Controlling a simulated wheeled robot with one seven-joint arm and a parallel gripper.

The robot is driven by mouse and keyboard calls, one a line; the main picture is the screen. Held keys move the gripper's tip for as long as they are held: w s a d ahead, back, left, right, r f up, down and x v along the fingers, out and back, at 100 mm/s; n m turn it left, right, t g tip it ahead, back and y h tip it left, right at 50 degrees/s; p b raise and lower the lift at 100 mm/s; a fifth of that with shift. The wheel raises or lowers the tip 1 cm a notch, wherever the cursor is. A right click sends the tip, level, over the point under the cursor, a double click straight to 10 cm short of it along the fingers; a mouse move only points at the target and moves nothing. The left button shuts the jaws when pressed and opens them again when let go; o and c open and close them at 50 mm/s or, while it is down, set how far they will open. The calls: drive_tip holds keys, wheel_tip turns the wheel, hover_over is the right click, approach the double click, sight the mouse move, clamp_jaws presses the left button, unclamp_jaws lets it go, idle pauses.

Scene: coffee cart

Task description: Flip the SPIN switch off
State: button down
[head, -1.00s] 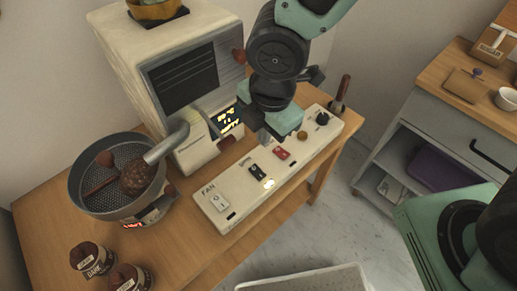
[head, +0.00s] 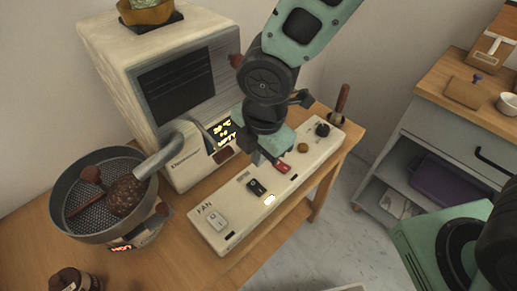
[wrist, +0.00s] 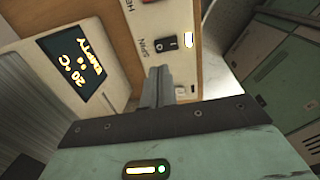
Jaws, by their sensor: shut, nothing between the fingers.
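The SPIN switch is a black rocker (head: 257,187) on the cream control panel (head: 235,209), between the white FAN switch (head: 215,219) and a red switch (head: 283,167). A lamp (head: 269,199) beside it glows. In the wrist view the SPIN rocker (wrist: 168,43) and its lit lamp (wrist: 188,40) show just beyond my fingertips. My gripper (head: 274,160) is shut and empty, above the panel near the red switch in the head view. In the wrist view my fingers (wrist: 159,82) point toward the SPIN rocker. I cannot tell how large the gap is.
The roaster body (head: 165,70), with a lit display (head: 224,134), stands behind the panel. A round tray (head: 75,213) of beans is at left. A brass knob (head: 302,147) and black knob (head: 323,129) are at the panel's right end. Open floor lies in front.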

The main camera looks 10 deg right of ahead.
sight(258, 188)
drive_tip(key=f, duration=0.6)
drive_tip(key=w+f+b, duration=0.1)
drive_tip(key=f, duration=0.2)
drive_tip(key=shift+a+f, duration=0.1)
drive_tip(key=shift+a, duration=0.25)
drive_tip(key=shift+f, duration=0.25)
drive_tip(key=shift+b, duration=0.3)
drive_tip(key=shift+s+d, duration=0.1)
drive_tip(key=shift+s, duration=0.05)
drive_tip(key=shift+s+d, duration=0.35)
drive_tip(key=shift+s, duration=0.2)
drive_tip(key=shift+r, duration=0.1)
drive_tip(key=shift+w+r, duration=0.1)
drive_tip(key=shift+r, duration=0.05)
